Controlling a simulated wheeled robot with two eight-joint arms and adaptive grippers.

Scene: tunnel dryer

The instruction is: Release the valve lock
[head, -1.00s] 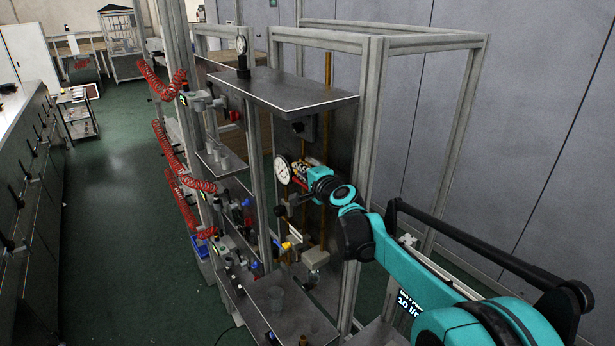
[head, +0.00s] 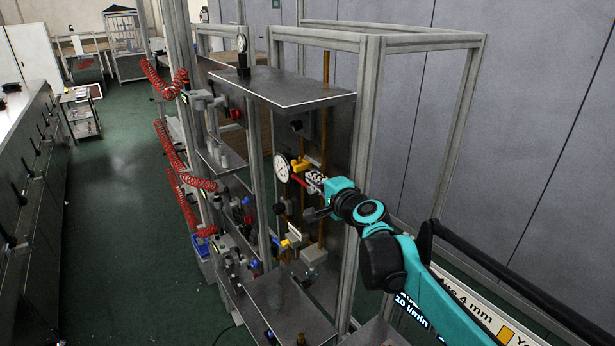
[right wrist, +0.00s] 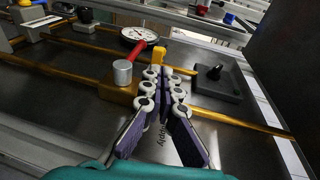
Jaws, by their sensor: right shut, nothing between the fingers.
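A brass valve body (right wrist: 118,92) sits on a brass pipe, with a silver cylindrical knob (right wrist: 122,72) on top. A red lever (right wrist: 137,50) runs from beside the knob towards the gauge; it also shows in the head view (head: 304,180). A yellow upright piece (right wrist: 158,58) stands just beyond my fingertips; it also shows in the head view (head: 299,165). Which part is the lock, I cannot tell. My right gripper (right wrist: 160,73) is shut and empty, right of the valve. It also shows in the head view (head: 316,181). Whether it touches the yellow piece is unclear. My left gripper is out of view.
A white dial gauge (head: 282,168) is left of the valve. A dark square plate with a black knob (right wrist: 215,80) is to the right in the wrist view. Metal frame posts (head: 364,140) and a grey shelf (head: 285,88) stand close around the valve panel.

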